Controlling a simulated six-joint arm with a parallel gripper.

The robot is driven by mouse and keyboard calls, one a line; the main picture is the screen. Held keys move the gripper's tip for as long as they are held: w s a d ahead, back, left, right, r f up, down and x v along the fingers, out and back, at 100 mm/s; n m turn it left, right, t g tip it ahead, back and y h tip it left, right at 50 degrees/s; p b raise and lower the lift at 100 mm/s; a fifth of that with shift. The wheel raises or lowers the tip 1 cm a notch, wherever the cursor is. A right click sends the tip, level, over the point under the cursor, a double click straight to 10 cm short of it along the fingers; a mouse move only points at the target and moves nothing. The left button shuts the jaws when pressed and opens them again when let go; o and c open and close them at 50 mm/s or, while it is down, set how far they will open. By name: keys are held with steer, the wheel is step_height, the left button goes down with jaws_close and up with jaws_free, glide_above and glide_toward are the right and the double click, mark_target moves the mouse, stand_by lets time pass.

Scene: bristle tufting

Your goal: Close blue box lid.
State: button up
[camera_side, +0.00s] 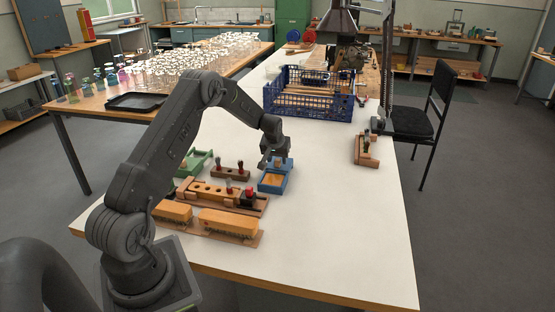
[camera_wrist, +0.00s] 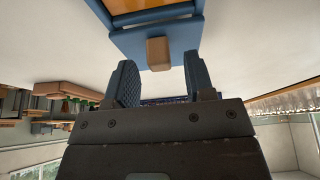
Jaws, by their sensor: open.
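The blue box (camera_side: 272,183) sits on the white table, right of the wooden blocks, with its orange-brown inside showing. Its blue lid stands raised at the box's far side, partly hidden by my gripper (camera_side: 277,156). In the wrist view the blue lid (camera_wrist: 185,34) shows at the top, with a small wooden knob (camera_wrist: 158,53) on it. The box's orange-brown inside (camera_wrist: 140,5) shows at the top edge. My gripper (camera_wrist: 160,68) is open, its two fingers to either side of the knob and apart from it in the picture. Whether they reach around it in depth I cannot tell.
A green box (camera_side: 196,163) and a small wooden tool rack (camera_side: 230,172) stand left of the blue box. Wooden blocks with brushes (camera_side: 228,223) lie in front. A blue crate (camera_side: 310,104) stands behind. The table to the right is mostly clear, apart from a wooden stand (camera_side: 366,150).

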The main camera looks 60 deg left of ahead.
steer(key=shift+w+a+f, duration=0.1)
steer(key=shift+f, duration=0.2)
steer(key=shift+c, duration=0.3)
jaws_close()
